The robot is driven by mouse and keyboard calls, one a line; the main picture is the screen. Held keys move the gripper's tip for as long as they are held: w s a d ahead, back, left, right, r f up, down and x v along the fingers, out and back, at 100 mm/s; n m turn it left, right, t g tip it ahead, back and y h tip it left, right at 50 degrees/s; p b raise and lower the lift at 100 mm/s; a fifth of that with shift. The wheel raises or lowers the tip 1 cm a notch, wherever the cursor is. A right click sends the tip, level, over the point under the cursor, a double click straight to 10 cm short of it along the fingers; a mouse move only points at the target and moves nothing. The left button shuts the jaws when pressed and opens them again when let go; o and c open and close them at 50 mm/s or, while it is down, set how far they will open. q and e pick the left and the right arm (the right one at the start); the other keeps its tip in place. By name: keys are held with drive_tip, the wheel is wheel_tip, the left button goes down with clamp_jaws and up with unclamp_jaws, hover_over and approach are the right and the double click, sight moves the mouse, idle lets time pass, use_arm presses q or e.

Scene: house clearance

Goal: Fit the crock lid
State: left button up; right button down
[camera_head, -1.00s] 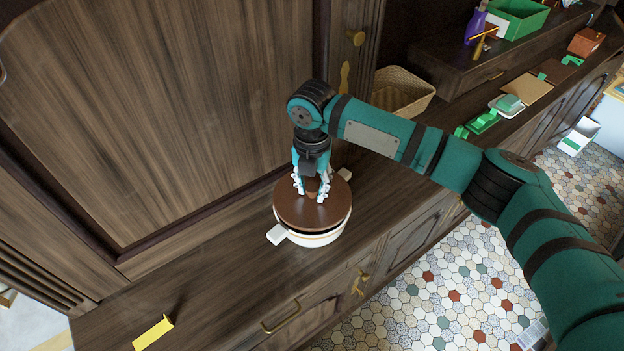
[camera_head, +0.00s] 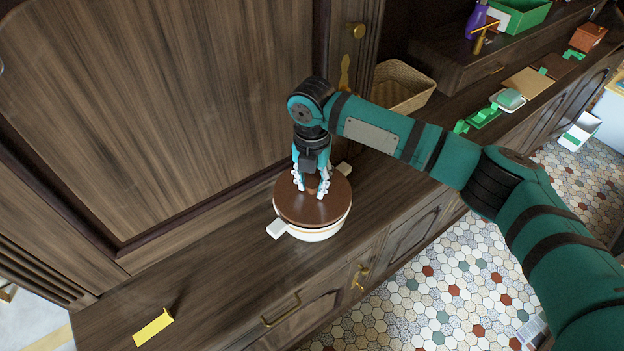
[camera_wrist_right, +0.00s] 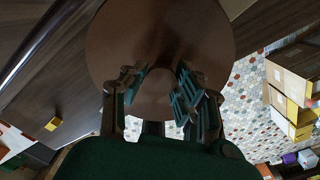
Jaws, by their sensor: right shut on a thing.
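The round brown crock lid (camera_head: 300,208) lies over the mouth of the white crock (camera_head: 318,235) on the wooden counter. The lid looks level and close on the rim; the far side of the rim is hidden. The crock has a pale handle (camera_head: 277,229) at the front left and another at the back right. My right gripper (camera_head: 312,187) is above the lid, shut on its knob. In the right wrist view the lid (camera_wrist_right: 160,40) fills the top middle, with the fingers (camera_wrist_right: 160,95) on both sides of the knob. My left gripper is not in view.
A yellow bracket-like piece (camera_head: 153,328) lies on the counter at the front left. A wicker basket (camera_head: 402,88) stands behind my right arm. Green items (camera_head: 485,117) and a tan board (camera_head: 527,83) lie further right.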

drive_tip(key=shift+f, duration=0.6)
drive_tip(key=shift+f, duration=0.15)
idle(0.8)
drive_tip(key=c, duration=0.9)
unclamp_jaws()
drive_tip(key=shift+r+p, duration=2.55)
drive_tip(key=shift+r, duration=0.05)
drive_tip(key=shift+r, duration=0.1)
wheel_tip(320, 180, up, 12)
drive_tip(key=shift+f, duration=0.15)
